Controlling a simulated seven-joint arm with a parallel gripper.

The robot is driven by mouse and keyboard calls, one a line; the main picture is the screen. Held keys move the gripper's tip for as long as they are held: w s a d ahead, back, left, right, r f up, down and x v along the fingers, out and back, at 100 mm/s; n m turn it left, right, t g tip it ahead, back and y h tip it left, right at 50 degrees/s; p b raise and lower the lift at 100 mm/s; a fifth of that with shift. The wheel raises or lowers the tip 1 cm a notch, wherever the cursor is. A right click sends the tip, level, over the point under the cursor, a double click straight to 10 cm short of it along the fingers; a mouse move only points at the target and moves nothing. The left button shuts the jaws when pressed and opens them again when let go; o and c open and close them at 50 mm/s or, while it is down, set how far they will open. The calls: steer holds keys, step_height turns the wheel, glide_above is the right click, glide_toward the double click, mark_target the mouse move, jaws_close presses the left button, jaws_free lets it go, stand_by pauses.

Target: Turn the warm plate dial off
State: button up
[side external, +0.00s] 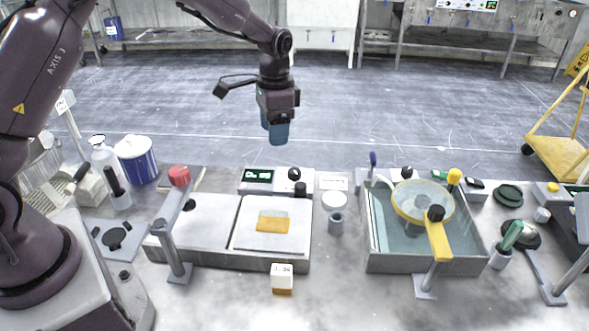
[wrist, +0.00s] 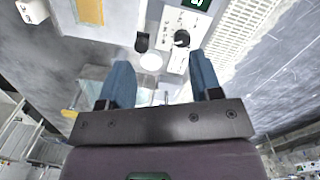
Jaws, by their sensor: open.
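The warm plate (side external: 246,246) is a pale flat slab with an amber piece (side external: 273,222) on it. At its back edge is a light control panel (side external: 247,187) with a lit green display. The black dial (side external: 294,174) stands at the panel's right end. In the wrist view the dial (wrist: 181,38) shows ahead of the fingertips, nearer the right finger; its pointer setting is too small to read. My gripper (side external: 277,138) has blue fingers, points down and hangs well above and behind the panel. It is open and empty; its spread fingers also show in the wrist view (wrist: 162,78).
A water basin (side external: 395,264) stands farther right. A red-topped post (side external: 178,230) rises at the plate's left front. The air around my gripper is clear.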

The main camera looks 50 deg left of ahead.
steer(key=m, duration=0.2)
glide_above(295, 171)
steer(key=s, duration=0.2)
step_height(295, 171, down, 3)
steer(key=w+r+m, duration=0.1)
steer(key=w+m, duration=0.1)
steer(key=m, duration=0.1)
steer(key=shift+t, duration=0.3)
step_height(295, 171, down, 12)
steer(key=shift+f, duration=0.1)
steer(key=c, duration=0.9)
